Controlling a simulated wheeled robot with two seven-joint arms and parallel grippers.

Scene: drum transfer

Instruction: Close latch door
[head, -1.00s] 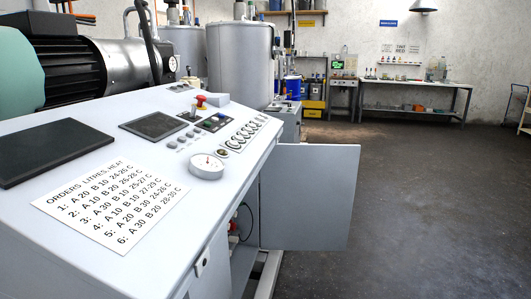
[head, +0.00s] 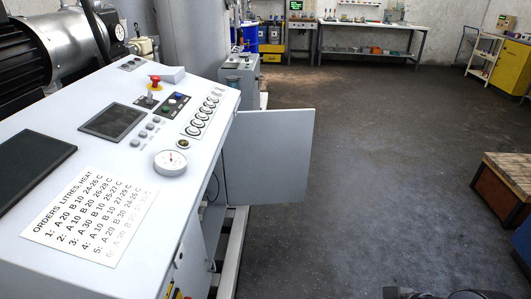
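The grey latch door (head: 268,157) stands open, swung out to the right from the side of the white control console (head: 105,112). Its flat face is toward me. The opening behind it is partly visible under the console's edge, with small red and yellow parts low inside (head: 178,290). Neither gripper can be made out. A dark part at the bottom right edge may be mine.
A wooden-topped crate (head: 510,172) stands at the right. The dark floor (head: 390,170) between door and crate is clear.

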